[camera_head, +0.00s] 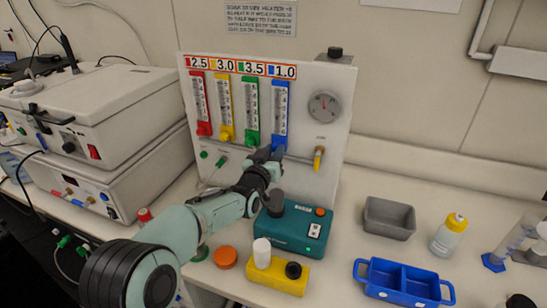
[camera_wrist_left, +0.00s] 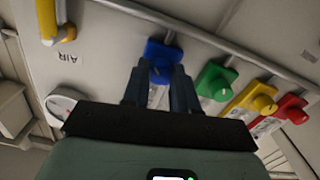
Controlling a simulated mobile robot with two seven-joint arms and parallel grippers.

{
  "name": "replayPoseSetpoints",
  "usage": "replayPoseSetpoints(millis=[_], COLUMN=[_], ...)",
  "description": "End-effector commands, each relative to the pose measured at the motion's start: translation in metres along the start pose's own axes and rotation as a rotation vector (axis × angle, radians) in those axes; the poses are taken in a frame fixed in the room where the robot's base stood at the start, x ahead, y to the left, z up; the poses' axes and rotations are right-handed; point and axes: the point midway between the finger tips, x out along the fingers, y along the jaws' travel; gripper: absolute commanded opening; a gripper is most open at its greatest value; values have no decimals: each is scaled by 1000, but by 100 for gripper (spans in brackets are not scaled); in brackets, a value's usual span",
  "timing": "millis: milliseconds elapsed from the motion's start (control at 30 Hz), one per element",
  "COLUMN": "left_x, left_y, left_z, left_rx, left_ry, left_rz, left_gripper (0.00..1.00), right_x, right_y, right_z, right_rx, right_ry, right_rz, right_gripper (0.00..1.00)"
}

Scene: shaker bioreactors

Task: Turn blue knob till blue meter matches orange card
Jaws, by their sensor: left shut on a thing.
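The blue meter (camera_head: 280,108) is the rightmost of the upright flow meters on the white panel. The orange card (camera_head: 240,67) above the meters reads 2.5 red, 3.0 yellow, 3.5 green and 1.0 blue. The blue meter's float reading is too small to tell. My left gripper (camera_head: 272,154) reaches up to the foot of the blue meter and mostly hides the knob in the head view. In the left wrist view, the two fingers of my left gripper (camera_wrist_left: 161,85) are shut on the blue knob (camera_wrist_left: 161,65). My right gripper is not in view.
Red (camera_head: 200,100), yellow (camera_head: 224,105) and green (camera_head: 251,108) meters stand close left of the blue one. A yellow air valve (camera_head: 319,158) and round gauge (camera_head: 324,107) are to the right. A teal stirrer (camera_head: 297,228) and yellow rack (camera_head: 270,279) stand below my arm.

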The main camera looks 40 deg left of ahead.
Motion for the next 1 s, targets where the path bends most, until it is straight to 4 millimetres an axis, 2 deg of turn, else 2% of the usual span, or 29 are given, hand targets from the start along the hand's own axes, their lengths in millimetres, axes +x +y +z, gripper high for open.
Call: replayPoseSetpoints(millis=[33,100,500,700,1000], left_x=[-1,-1,0,0,0], left_y=[-3,-2,-2,0,0], left_z=[4,4,4,4,2], left_rx=[-38,-99,-480,-668,-908], left_ry=[5,6,4,3,1], left_rz=[-2,-1,0,0,1], left_gripper=[0,0,0,0,0], right_x=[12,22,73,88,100], right_y=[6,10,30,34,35], right_z=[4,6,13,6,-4], right_rx=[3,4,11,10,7], right_ry=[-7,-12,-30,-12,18], right_rz=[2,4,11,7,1], right_gripper=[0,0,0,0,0])
